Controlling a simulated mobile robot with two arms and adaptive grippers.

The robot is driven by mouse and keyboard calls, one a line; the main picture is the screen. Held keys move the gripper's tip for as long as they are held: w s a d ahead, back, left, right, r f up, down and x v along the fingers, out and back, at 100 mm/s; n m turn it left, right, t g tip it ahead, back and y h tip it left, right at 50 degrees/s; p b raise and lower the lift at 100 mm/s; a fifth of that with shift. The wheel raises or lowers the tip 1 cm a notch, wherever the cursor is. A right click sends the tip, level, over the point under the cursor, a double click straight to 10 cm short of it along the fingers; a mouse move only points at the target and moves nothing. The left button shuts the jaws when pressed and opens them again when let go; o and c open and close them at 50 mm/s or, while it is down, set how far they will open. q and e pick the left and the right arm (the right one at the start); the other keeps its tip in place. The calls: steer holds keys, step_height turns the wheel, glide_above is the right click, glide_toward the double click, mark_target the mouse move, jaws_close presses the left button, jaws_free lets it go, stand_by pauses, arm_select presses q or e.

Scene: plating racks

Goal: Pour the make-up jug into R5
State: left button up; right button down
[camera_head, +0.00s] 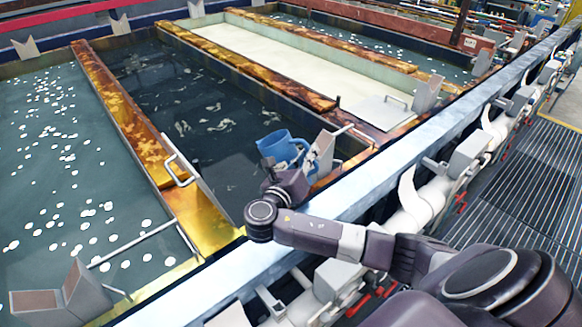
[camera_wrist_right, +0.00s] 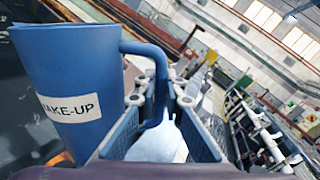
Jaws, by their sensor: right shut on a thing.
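The blue make-up jug (camera_head: 278,147) is above the near end of the dark tank (camera_head: 205,110), close to upright. In the right wrist view the jug (camera_wrist_right: 85,55) fills the left side, with a white label ending "AKE-UP". My right gripper (camera_head: 300,172) is shut on the jug's handle; the wrist view shows the handle between the fingers of my gripper (camera_wrist_right: 160,100). No liquid leaves the jug. No tank carries a readable R5 mark. My left gripper is out of view.
A teal tank (camera_head: 60,150) with white floating pieces lies left, and a cream-filled tank (camera_head: 290,60) lies right. Stained yellow-brown dividers (camera_head: 120,110) separate the tanks. A pale front rail (camera_head: 350,200) runs below my arm. A flat plate with a handle (camera_head: 380,112) sits right of the jug.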

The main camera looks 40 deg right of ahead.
steer(key=shift+f+m+b, duration=0.3)
steer(key=shift+f+m, duration=0.2)
steer(key=shift+m, duration=0.3)
steer(key=shift+f+m, duration=0.35)
steer(key=shift+m, duration=0.05)
